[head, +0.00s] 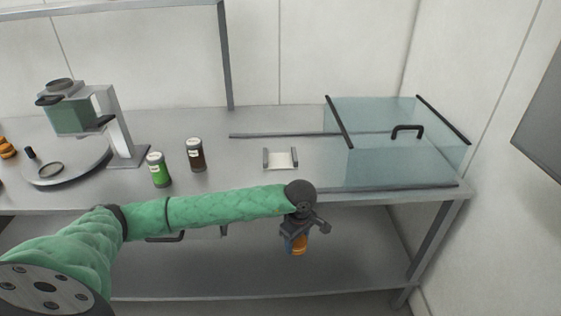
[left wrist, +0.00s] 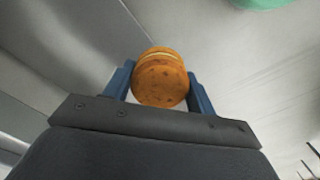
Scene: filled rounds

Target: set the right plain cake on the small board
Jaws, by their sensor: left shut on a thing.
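My left gripper (head: 297,236) is shut on an orange-brown round cake (head: 299,245), held below and in front of the counter's front edge. In the left wrist view the cake (left wrist: 160,80) sits between the two blue fingers, with a pale band between its layers. A small pale board (head: 280,160) with a raised grey piece at each end lies on the counter, farther back than the gripper and slightly left; its top looks bare. Other orange-brown rounds (head: 6,149) show at the far left edge, partly cut off. My right gripper is not in view.
A glass case (head: 400,150) with black edges and a handle stands right of the board. A green jar (head: 158,170) and a dark jar (head: 195,155) stand to its left. A press-like machine (head: 120,125) and a round plate with a ring are farther left. A lower shelf (head: 250,275) is beneath.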

